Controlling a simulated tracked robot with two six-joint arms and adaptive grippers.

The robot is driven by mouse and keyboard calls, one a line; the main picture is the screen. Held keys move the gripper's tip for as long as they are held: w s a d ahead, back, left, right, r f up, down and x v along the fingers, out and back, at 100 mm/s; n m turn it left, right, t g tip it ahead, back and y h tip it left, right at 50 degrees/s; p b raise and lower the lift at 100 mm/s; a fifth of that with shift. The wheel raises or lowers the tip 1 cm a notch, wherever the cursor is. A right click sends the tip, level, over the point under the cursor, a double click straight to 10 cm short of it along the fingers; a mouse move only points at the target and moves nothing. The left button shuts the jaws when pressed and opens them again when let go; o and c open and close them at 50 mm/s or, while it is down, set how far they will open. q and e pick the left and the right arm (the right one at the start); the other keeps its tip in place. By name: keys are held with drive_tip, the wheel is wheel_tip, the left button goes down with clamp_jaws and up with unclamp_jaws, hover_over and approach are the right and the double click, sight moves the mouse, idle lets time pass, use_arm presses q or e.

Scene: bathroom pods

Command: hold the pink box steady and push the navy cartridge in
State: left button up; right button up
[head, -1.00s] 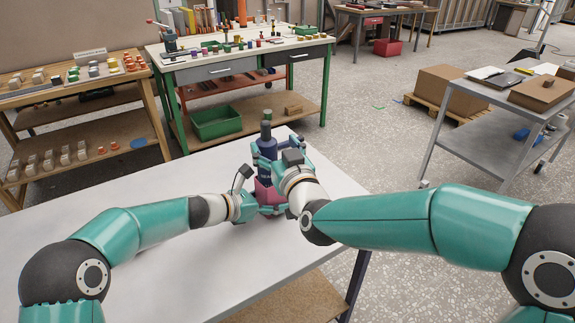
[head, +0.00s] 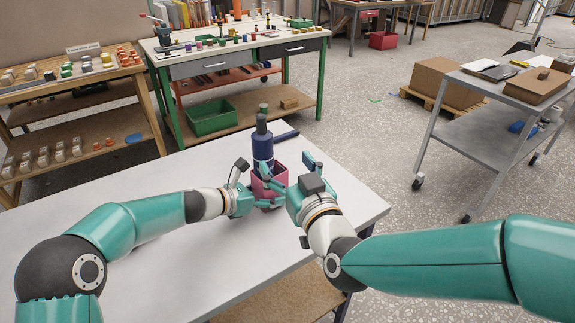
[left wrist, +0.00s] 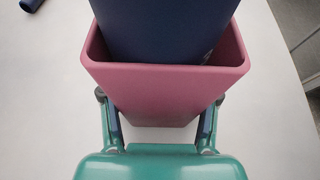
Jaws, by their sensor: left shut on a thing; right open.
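The pink box (head: 280,176) stands upright on the white table, and my left gripper (head: 267,193) is shut on its lower part from the left. The left wrist view shows the pink box (left wrist: 165,85) between that gripper's two fingers. The navy cartridge (head: 262,146) stands upright with its lower end inside the box; the left wrist view shows the cartridge (left wrist: 165,25) in the box's open top. How deep it sits is hidden. My right gripper (head: 289,166) is open and empty, just right of the cartridge and nearer the camera, with one finger overlapping the box in the picture.
The white table (head: 130,265) is mostly bare around the box. A dark blue rod-like thing (head: 286,136) lies behind the box. A green-framed workbench (head: 235,48) stands beyond the table, and a grey trolley (head: 500,92) stands at the right.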

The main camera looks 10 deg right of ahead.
use_arm(q)
drive_tip(key=o, duration=1.4)
drive_tip(key=shift+c, duration=0.2)
drive_tip(key=v, duration=1.1)
drive_tip(key=shift+a, duration=0.15)
drive_tip(key=shift+s+a+r, duration=0.15)
drive_tip(key=shift+a, duration=0.1)
drive_tip(key=shift+s, duration=0.1)
